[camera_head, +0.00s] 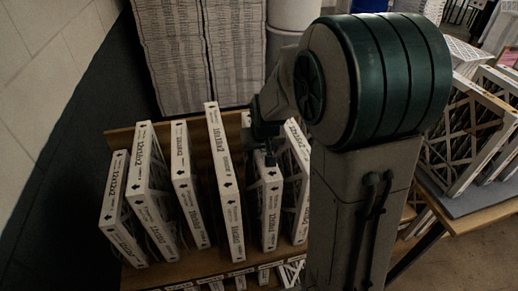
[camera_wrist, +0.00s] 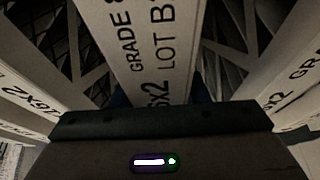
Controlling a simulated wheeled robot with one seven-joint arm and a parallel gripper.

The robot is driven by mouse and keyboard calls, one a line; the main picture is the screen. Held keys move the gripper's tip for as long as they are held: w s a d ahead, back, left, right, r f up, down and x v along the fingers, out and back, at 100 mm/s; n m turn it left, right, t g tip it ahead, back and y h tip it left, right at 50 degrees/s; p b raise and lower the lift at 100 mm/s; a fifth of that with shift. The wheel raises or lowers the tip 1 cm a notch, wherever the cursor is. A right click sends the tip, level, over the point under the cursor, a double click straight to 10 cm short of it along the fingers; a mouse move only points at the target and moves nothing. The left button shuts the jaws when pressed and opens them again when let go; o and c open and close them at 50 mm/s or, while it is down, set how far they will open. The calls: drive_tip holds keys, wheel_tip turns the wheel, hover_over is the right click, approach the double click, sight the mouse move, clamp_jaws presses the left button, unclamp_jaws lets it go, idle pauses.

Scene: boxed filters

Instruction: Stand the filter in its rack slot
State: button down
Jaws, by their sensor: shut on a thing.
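My gripper (camera_head: 268,158) points down over the wooden rack (camera_head: 118,138) and is shut on the top edge of a white-framed boxed filter (camera_head: 268,215). In the wrist view the held filter (camera_wrist: 155,50) shows its printed edge, with parts of "GRADE" and "LOT B", between the blue fingertips (camera_wrist: 158,97). The held filter is roughly upright in the row, between a taller filter (camera_head: 225,185) on its left and another filter (camera_head: 298,180) on its right. Its lower end is near the rack base; I cannot tell whether it is seated in a slot.
More filters (camera_head: 150,190) stand at the left of the rack, some leaning. Neighbouring filters (camera_wrist: 25,100) are close on both sides in the wrist view. A table (camera_head: 490,205) with more filters is at the right. Stacked boxes (camera_head: 195,50) stand behind the rack.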

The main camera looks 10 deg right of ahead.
drive_tip(key=shift+f, duration=0.25)
drive_tip(key=shift+f+b, duration=0.15)
drive_tip(key=shift+b, duration=0.15)
drive_tip(key=c, duration=0.8)
unclamp_jaws()
drive_tip(key=shift+c, duration=0.2)
drive_tip(key=shift+r, duration=0.2)
